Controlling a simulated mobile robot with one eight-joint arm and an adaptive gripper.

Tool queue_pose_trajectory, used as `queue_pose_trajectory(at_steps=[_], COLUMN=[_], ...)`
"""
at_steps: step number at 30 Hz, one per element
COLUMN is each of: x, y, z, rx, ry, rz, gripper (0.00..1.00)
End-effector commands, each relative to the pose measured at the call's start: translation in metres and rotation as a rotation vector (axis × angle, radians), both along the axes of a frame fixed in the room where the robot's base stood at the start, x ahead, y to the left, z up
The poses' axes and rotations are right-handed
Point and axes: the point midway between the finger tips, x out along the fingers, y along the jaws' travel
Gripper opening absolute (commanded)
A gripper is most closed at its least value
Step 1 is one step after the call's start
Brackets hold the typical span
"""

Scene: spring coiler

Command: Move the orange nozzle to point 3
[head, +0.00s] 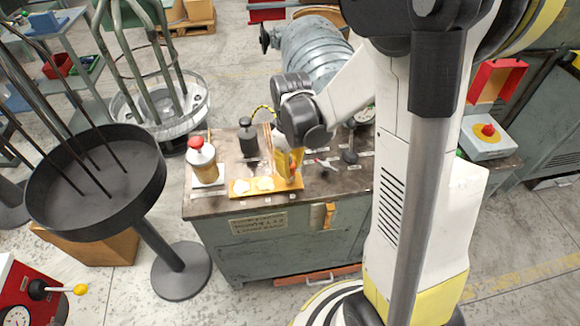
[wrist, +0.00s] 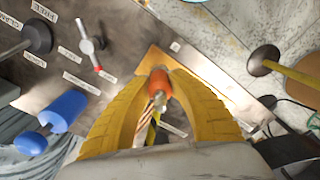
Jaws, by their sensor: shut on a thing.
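The orange nozzle (wrist: 158,82) is between the tips of my gripper's yellow fingers (wrist: 160,88) in the wrist view, and the fingers are closed on it. In the head view my gripper (head: 290,176) is low over the right end of the orange board (head: 240,188) at the bench's front edge. This board (wrist: 149,62) also shows behind the nozzle in the wrist view. The nozzle is mostly hidden by the fingers in the head view. I cannot tell whether it touches the board. No number 3 is readable.
A red-capped bottle (head: 203,160) and a dark bottle (head: 248,136) stand left of my gripper on the bench (head: 210,207). A red-tipped lever valve (wrist: 88,45) and a blue cylinder (wrist: 63,109) show in the wrist view. A round dark tray (head: 95,205) stands left of the bench.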

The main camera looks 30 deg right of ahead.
Motion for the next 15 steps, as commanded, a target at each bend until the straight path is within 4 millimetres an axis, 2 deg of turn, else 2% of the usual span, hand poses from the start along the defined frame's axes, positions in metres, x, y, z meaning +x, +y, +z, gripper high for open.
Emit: queue_pose_trajectory(at_steps=[15], x=[0.0], y=[0.0], z=[-0.0067], rx=[0.0], ry=[0.0], rz=[0.0], gripper=[0.0])
